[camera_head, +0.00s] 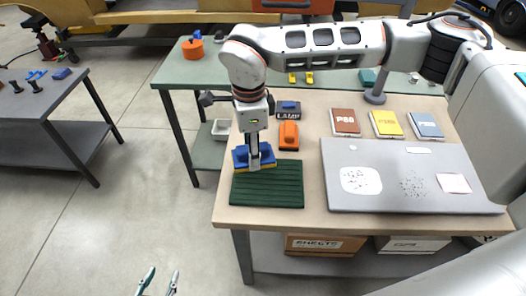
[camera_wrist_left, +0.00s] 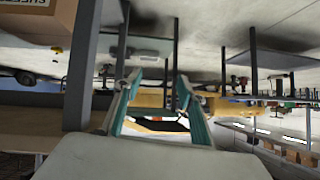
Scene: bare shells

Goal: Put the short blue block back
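A blue block-like piece with a yellow lower edge (camera_head: 240,160) lies on the wooden table just behind a ridged green mat (camera_head: 268,188). I cannot tell for sure that it is the short blue block. My right gripper (camera_head: 254,166) points down over this piece and hides its middle. Its fingers are seen edge-on, so I cannot tell whether they are apart or hold it. My left gripper (camera_head: 159,282) is low at the bottom of the head view, away from the table. Its teal fingers also show in the left wrist view (camera_wrist_left: 152,100), wide apart with nothing between them.
An orange piece (camera_head: 289,136) and a dark LAMP box (camera_head: 288,112) with something blue on it stand beside the right gripper. A grey board (camera_head: 400,194) fills the table's right. A green table (camera_head: 180,72) is behind.

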